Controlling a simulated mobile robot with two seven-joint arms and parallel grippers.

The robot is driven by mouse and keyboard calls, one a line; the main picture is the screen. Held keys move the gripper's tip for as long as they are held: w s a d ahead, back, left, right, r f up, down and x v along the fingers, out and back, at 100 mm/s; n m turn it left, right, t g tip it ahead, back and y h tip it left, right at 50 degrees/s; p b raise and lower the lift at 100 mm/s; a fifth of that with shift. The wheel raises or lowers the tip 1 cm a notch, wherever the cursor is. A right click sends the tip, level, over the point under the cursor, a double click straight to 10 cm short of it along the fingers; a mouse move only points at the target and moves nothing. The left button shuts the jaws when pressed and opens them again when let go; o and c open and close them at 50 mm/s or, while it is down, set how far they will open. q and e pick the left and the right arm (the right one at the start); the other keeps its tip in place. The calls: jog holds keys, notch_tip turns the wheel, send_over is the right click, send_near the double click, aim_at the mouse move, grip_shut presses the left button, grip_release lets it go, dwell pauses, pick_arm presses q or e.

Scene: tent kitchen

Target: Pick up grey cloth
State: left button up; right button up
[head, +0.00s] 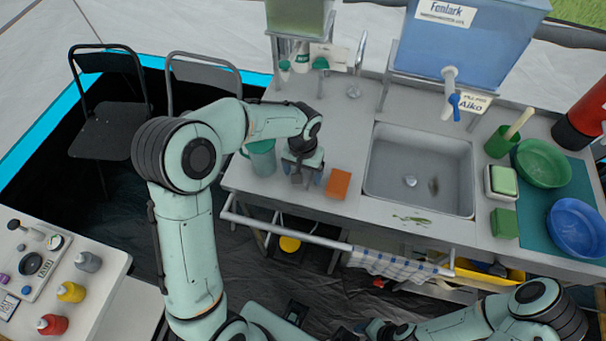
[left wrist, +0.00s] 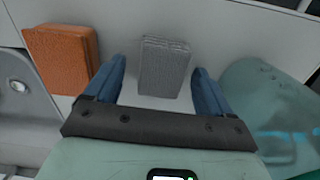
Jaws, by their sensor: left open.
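The grey cloth (left wrist: 165,66) is a small folded, ribbed block on the steel counter. In the left wrist view it lies between the two blue fingers of my left gripper (left wrist: 160,76), with a gap on each side. The left gripper is open and points down. In the head view this gripper (head: 305,178) is low over the counter, left of the sink, and hides most or all of the cloth. My right arm is low at the bottom right of the head view, and its jaws cannot be made out.
An orange sponge (head: 338,183) lies right of the gripper; a teal mug (head: 262,158) stands close on its left. The sink (head: 418,172) is to the right. A rail (head: 290,230) with a checked towel (head: 395,265) runs along the counter front. Bottles and taps stand behind.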

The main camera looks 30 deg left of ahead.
pick_arm(q)
jog(key=shift+f, duration=0.25)
jog(key=c, duration=1)
jog(key=shift+c, duration=0.2)
notch_tip(320, 180, up, 20)
jog(key=p, duration=0.2)
pick_arm(e)
jog(key=w+r, duration=0.1)
jog(key=r, duration=0.2)
jog(key=shift+w, duration=0.4)
pick_arm(q)
jog(key=shift+o, duration=0.6)
jog(key=shift+s, duration=0.15)
pick_arm(e)
jog(key=shift+s, duration=0.1)
